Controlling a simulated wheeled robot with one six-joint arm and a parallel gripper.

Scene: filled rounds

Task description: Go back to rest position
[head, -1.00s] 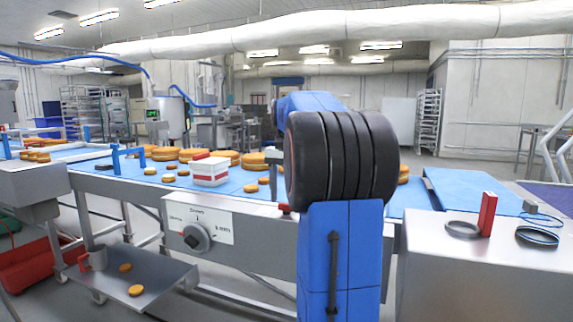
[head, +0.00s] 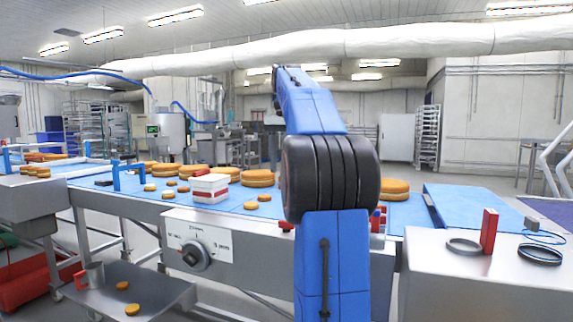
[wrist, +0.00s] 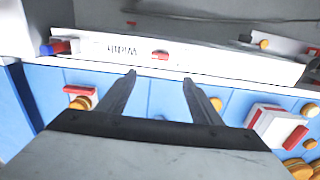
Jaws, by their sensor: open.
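My gripper (wrist: 159,78) shows in the wrist view with its two dark fingers apart and nothing between them. It hangs over the blue conveyor belt (wrist: 160,100), near a white rail with upside-down "Width" lettering (wrist: 122,49). In the head view my blue arm (head: 330,262) rises at centre, bends at a black joint and reaches up and away. My gripper cannot be made out there.
Round orange cakes (head: 258,178) and a red-and-white box (head: 210,188) stand on the belt. A steel cabinet (head: 470,275) at right bears a red block (head: 489,231) and dark rings. A lower shelf (head: 140,290) holds a mug and small rounds.

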